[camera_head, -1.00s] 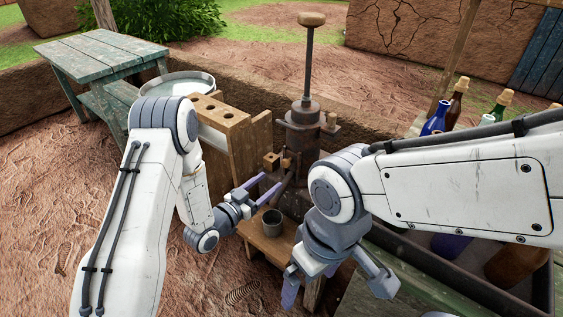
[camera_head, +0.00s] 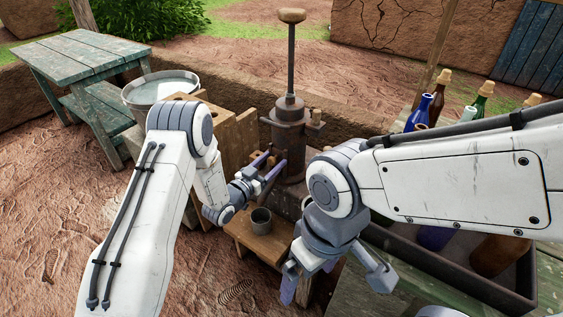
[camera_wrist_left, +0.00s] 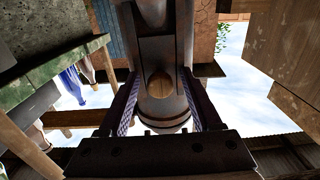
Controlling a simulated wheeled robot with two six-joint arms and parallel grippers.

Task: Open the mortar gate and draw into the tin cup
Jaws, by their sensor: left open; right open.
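The mortar press is a dark metal cylinder (camera_head: 289,140) with a tall plunger rod and wooden top handle, upright at centre. My left gripper (camera_head: 270,166) is open at the cylinder's lower front. In the left wrist view, its fingers (camera_wrist_left: 160,110) stand either side of a round wooden knob (camera_wrist_left: 160,85) on the dark metal, with gaps between; this knob is hard to make out in the head view. The tin cup (camera_head: 261,220) stands upright on a small wooden stool (camera_head: 250,238), below the left gripper. My right gripper (camera_head: 334,277) is open and empty at the lower middle.
A wooden rack (camera_head: 238,140) stands left of the press, with a metal basin (camera_head: 160,90) behind it. Bottles (camera_head: 425,108) and a dark tray (camera_head: 440,275) are at right. A green table (camera_head: 80,60) stands at the far left.

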